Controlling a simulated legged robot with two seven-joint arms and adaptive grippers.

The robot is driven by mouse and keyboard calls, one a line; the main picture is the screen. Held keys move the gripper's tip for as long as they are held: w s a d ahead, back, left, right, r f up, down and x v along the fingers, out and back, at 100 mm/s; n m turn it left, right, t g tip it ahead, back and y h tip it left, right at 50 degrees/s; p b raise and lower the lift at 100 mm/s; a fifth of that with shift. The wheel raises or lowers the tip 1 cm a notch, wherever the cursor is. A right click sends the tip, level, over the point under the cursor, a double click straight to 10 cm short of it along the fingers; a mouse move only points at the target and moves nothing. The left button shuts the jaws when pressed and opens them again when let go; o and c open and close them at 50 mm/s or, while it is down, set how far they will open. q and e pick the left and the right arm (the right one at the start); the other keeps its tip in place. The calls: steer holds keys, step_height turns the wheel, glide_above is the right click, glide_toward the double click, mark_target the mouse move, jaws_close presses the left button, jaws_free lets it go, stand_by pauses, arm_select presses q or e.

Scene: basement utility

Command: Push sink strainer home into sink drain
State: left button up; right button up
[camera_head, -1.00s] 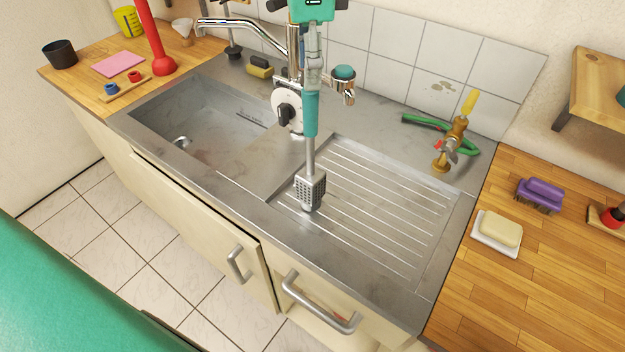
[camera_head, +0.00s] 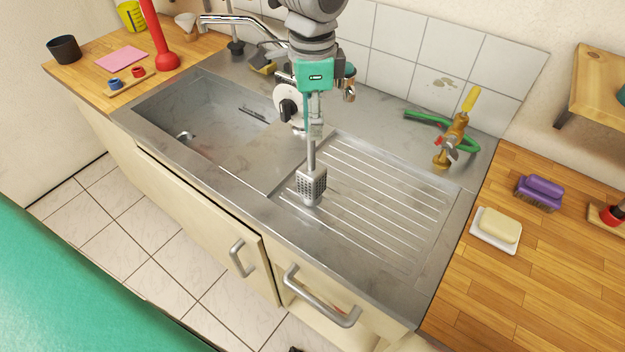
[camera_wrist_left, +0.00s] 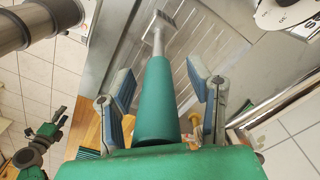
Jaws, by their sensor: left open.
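The sink strainer is a perforated metal basket (camera_head: 312,186) on a thin rod with a thick green handle. It is upright over the ribbed drainboard, at its left part. In the left wrist view the handle (camera_wrist_left: 157,100) runs away from the palm to the small basket at the top. My left gripper (camera_head: 315,132) is above the basket, around the handle. It is open, with a finger on each side and gaps beside the handle. A round metal fitting in the basin (camera_head: 184,136), possibly the sink drain, is at the left. Green and grey parts, apparently my right gripper (camera_wrist_left: 48,128), show at left.
The tap (camera_head: 240,22) and a white dial stand behind the gripper. A brass valve with a green hose (camera_head: 445,150) stands at back right. Soap (camera_head: 498,228) and a purple brush (camera_head: 540,190) lie on the right counter. The right drainboard is clear.

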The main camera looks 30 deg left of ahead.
arm_select(q)
steer(key=shift+s+d+r, duration=0.1)
steer(key=shift+d, duration=0.1)
jaws_close()
steer(key=shift+a, duration=0.1)
steer(key=shift+a, duration=0.2)
steer(key=shift+r, duration=0.35)
step_height(320, 180, up, 9)
steer(key=shift+d+r, duration=0.1)
steer(key=shift+d, duration=0.05)
